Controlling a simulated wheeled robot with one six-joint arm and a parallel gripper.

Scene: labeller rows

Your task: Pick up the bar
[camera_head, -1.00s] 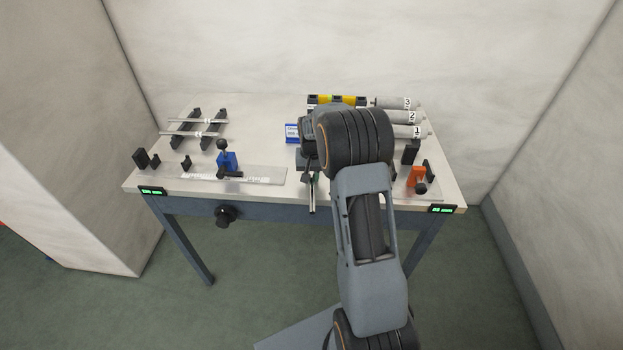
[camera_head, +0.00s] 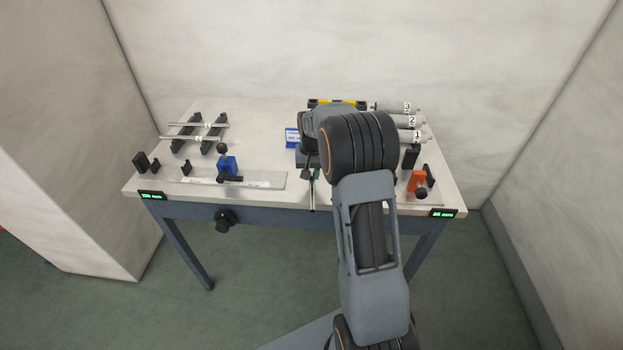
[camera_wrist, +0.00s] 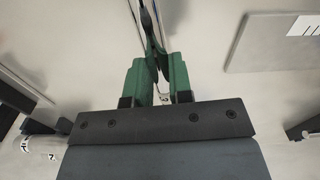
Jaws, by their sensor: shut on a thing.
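A thin metal bar (camera_head: 313,196) sticks out below my gripper toward the table's front edge. My gripper's own arm hides most of it in the head view. In the wrist view, the bar (camera_wrist: 149,25) runs up from between the green fingers of my gripper (camera_wrist: 157,72). The fingers are shut on it. A small label that looks like a 3 shows between the fingers. I cannot tell whether the bar touches the table.
Two bars (camera_head: 180,124) lie across a black rack (camera_head: 186,131) at the back left. A blue clamp (camera_head: 229,164) stands on a grey plate (camera_head: 265,181). Numbered cylinders (camera_head: 396,105) lie at the back right, with an orange clamp (camera_head: 416,180) in front.

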